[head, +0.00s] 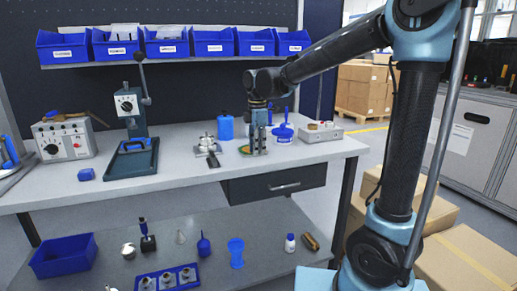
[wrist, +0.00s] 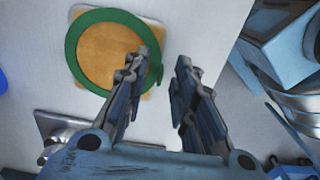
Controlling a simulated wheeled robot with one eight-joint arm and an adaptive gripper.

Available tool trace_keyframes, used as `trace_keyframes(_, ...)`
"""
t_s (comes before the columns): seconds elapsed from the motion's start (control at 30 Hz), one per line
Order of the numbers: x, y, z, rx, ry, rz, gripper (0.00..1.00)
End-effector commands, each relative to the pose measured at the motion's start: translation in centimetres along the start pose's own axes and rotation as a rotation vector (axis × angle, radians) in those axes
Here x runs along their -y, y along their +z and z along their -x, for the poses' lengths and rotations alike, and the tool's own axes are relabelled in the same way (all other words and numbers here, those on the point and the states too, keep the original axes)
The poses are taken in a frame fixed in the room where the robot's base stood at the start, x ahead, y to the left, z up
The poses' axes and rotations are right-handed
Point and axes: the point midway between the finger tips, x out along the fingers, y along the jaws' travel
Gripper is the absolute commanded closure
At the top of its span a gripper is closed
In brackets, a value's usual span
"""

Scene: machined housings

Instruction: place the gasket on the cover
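The ring also shows in the head view (head: 243,150) beside the fingers, partly hidden. My gripper (wrist: 162,62) points down with its fingers apart and nothing clearly held; it also shows in the head view (head: 258,150). The left finger overlaps the ring's right edge, and the tab shows between the fingers. I cannot tell whether they touch. I cannot tell for sure which part is the cover.
A metal fixture (head: 207,146) stands left of the gripper; a metal part (wrist: 60,128) shows at lower left in the wrist view. A blue bottle (head: 225,127), a blue-handled tool (head: 283,133) and a grey box (head: 320,132) are close by. A press (head: 132,150) stands further left.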

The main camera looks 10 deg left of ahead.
Motion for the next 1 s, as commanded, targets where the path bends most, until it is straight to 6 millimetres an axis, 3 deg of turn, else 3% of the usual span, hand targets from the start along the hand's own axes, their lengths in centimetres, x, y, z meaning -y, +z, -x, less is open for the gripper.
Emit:
trace_keyframes(0.17, 0.0, 0.0, 1.6, 0.000, 0.000, 0.001, 0.75)
trace_keyframes(0.7, 0.0, -0.1, 10.4, 0.000, 0.000, 0.001, 0.75)
trace_keyframes(1.0, 0.0, -0.1, 12.1, 0.000, 0.000, 0.001, 0.75)
